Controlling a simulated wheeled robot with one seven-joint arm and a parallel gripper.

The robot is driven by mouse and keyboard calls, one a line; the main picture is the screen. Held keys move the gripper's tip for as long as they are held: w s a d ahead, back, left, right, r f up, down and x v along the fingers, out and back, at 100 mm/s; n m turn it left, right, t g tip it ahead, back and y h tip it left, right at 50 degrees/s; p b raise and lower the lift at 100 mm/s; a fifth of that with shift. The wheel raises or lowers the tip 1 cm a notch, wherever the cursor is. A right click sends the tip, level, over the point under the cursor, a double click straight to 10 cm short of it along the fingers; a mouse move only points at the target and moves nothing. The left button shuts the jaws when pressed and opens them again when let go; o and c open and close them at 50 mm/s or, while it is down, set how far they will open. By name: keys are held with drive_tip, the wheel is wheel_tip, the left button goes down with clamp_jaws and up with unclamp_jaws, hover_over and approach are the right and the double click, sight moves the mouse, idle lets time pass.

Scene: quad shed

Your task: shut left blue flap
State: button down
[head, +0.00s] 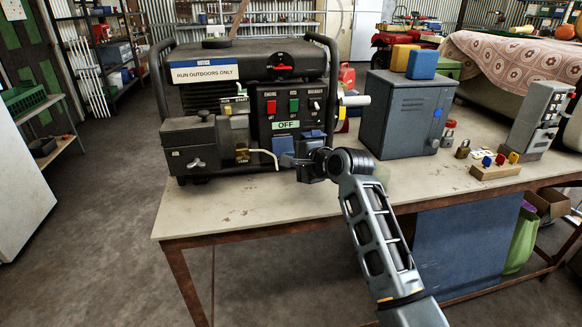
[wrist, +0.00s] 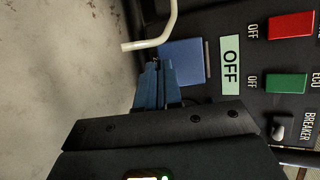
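The left blue flap (head: 283,145) is on the lower front of the dark generator (head: 245,72), below the green OFF label (head: 286,125). In the wrist view the blue flap (wrist: 183,62) looks nearly flat against the panel; I cannot tell whether a small gap is left. A second blue flap (head: 313,134) is to its right, partly behind my arm. My gripper (head: 288,160) is low in front of the panel, just below the left flap. In the wrist view its fingers (wrist: 155,66) are together, next to the flap's edge, with nothing visible between them. Contact is unclear.
A pale bent tube (head: 262,153) runs close to the left of the flap. The grey metal box (head: 405,112) with yellow and blue blocks stands to the right. Padlocks and a small wooden button board (head: 495,170) are farther right. The bench front (head: 225,220) is clear.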

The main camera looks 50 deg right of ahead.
drive_tip(key=t+b, duration=0.1)
drive_tip(key=b, duration=0.1)
drive_tip(key=f+t+b, duration=0.1)
drive_tip(key=b, duration=0.1)
drive_tip(key=w+f+n+b, duration=0.1)
drive_tip(key=b, duration=0.1)
drive_tip(key=shift+d+f+t+h, duration=0.1)
drive_tip(key=shift+d+t+h, duration=0.25)
drive_tip(key=shift+t+h, duration=0.05)
drive_tip(key=t+b, duration=0.1)
drive_tip(key=b, duration=0.1)
drive_tip(key=shift+w+d+h+b, duration=0.15)
drive_tip(key=shift+w+h+b, duration=0.05)
drive_tip(key=shift+h+b, duration=0.15)
drive_tip(key=shift+w+n+b, duration=0.15)
drive_tip(key=shift+n+b, duration=0.15)
drive_tip(key=shift+b, duration=0.15)
drive_tip(key=c, duration=1.3)
unclamp_jaws()
drive_tip(key=shift+d, duration=0.1)
drive_tip(key=v, duration=0.8)
